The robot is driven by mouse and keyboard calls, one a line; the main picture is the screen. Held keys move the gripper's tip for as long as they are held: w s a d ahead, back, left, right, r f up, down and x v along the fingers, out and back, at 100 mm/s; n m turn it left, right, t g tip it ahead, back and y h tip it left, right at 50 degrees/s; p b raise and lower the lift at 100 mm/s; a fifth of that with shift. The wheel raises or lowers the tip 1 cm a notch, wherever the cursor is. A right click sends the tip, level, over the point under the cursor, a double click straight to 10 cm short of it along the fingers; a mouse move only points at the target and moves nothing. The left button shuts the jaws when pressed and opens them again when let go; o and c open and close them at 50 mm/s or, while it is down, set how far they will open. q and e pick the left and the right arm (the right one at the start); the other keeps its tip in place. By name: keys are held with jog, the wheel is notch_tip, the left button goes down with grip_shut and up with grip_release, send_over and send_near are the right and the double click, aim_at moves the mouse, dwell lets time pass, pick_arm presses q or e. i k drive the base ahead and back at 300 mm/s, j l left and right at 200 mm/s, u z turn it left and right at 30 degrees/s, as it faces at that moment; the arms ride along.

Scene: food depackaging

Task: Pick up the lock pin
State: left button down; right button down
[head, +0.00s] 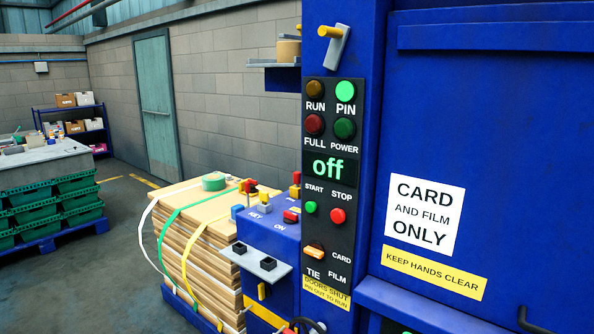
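Neither of my grippers is in view. No part in view is labelled as the lock pin itself. A yellow peg (329,31) sticks out to the left from a tilted grey plate (337,47) at the top of the blue machine's column; it may be the lock pin, but I cannot tell for sure.
The blue machine's door (520,130) fills the right side. A grey ledge (256,262) with two dark square sockets juts out left of the panel. A strapped cardboard stack (192,240) stands behind it. Green crates (80,209) stand far left, with open floor between.

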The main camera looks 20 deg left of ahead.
aim_at(297, 176)
jog(key=j+z, duration=0.3)
jog(key=j, duration=3)
